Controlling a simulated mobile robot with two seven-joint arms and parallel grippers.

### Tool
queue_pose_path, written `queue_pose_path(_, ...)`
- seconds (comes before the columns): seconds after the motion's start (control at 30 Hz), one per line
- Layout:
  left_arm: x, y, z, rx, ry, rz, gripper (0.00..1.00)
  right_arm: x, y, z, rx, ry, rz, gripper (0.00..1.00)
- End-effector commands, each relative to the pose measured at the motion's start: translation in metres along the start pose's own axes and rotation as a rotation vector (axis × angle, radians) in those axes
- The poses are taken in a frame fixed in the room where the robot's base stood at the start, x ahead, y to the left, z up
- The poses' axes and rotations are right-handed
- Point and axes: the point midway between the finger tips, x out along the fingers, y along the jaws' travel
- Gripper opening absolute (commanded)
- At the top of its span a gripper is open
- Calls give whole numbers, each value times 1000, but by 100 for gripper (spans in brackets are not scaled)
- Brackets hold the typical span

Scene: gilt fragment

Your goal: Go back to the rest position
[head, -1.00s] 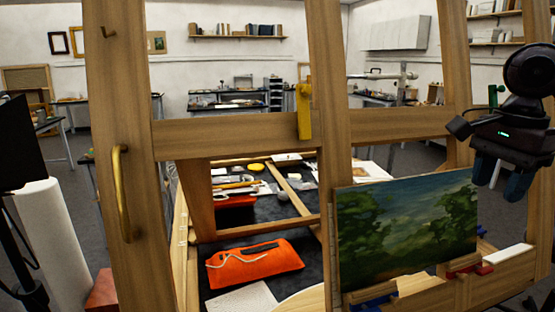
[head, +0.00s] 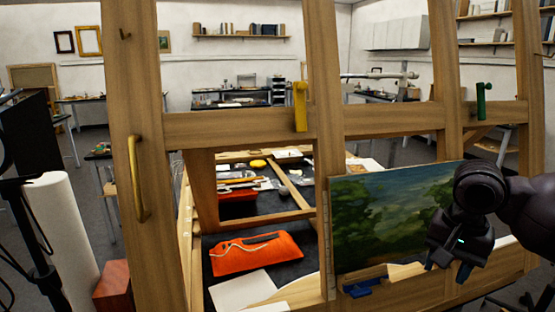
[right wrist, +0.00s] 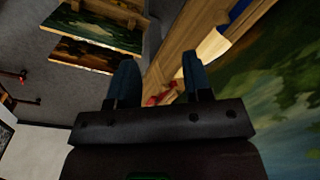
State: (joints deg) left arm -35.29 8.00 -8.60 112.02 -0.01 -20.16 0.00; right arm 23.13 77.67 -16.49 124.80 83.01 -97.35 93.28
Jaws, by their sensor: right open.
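My right gripper (head: 452,266) is at the right of the head view, in front of the right part of the landscape painting (head: 375,215) and hiding some of it. In the right wrist view its two blue fingers (right wrist: 155,85) stand apart with nothing between them. The painting (right wrist: 275,105) also shows at the right of that view. It stands on the ledge of the wooden easel frame (head: 240,128). My left gripper does not show.
A yellow clamp (head: 300,106) and a green clamp (head: 482,100) sit on the frame's crossbar. A brass handle (head: 137,180) is on the left post. An orange pouch (head: 256,253) lies on the dark table behind. A white roll (head: 62,235) stands at left.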

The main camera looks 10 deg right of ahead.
Motion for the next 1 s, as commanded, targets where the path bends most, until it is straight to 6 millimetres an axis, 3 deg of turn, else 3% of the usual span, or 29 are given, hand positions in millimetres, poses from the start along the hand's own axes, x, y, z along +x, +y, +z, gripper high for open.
queue_pose_path(0.03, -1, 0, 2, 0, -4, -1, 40, 23, -2, 10, -66, -14, -15, 46)
queue_pose_path(0.1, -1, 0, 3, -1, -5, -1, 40, 48, -4, 21, -159, -15, -38, 46)
queue_pose_path(0.4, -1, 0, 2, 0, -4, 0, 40, 136, -6, 79, -486, 21, -155, 46)
queue_pose_path(0.7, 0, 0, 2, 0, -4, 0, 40, 190, 7, 135, -693, 122, -229, 46)
queue_pose_path(1.0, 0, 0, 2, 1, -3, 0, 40, 216, 38, 178, -800, 237, -181, 46)
